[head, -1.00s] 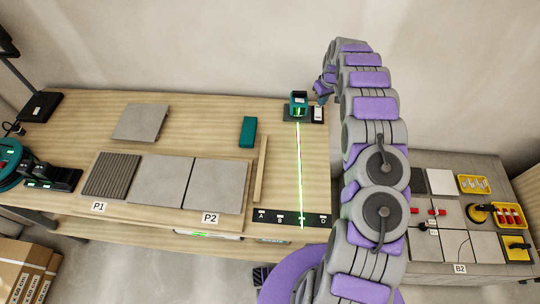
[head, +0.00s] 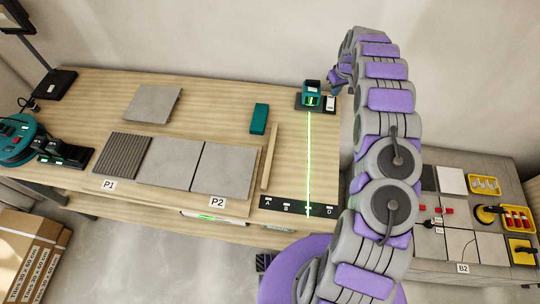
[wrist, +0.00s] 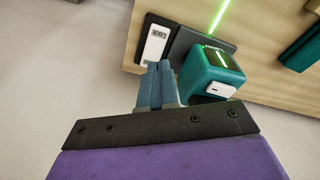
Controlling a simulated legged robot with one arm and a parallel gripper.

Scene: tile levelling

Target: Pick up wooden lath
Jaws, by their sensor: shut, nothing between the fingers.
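The wooden lath (head: 270,157) is a thin pale strip on the workbench in the head view, between the right grey tile at P2 and the green laser line. It lies apart from my gripper and does not show in the wrist view. My gripper (wrist: 157,83) is shut and empty in the wrist view, with its blue-grey fingers together beside the teal laser device. In the head view my gripper (head: 337,82) is partly hidden by my arm, near the back right of the workbench.
The teal laser device (head: 311,93) stands on a dark base at the back. A teal block (head: 259,118) lies behind the lath. A dark strip (head: 297,206) with lettered marks lies at the front edge. A second bench (head: 448,245) with tiles stands to the right.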

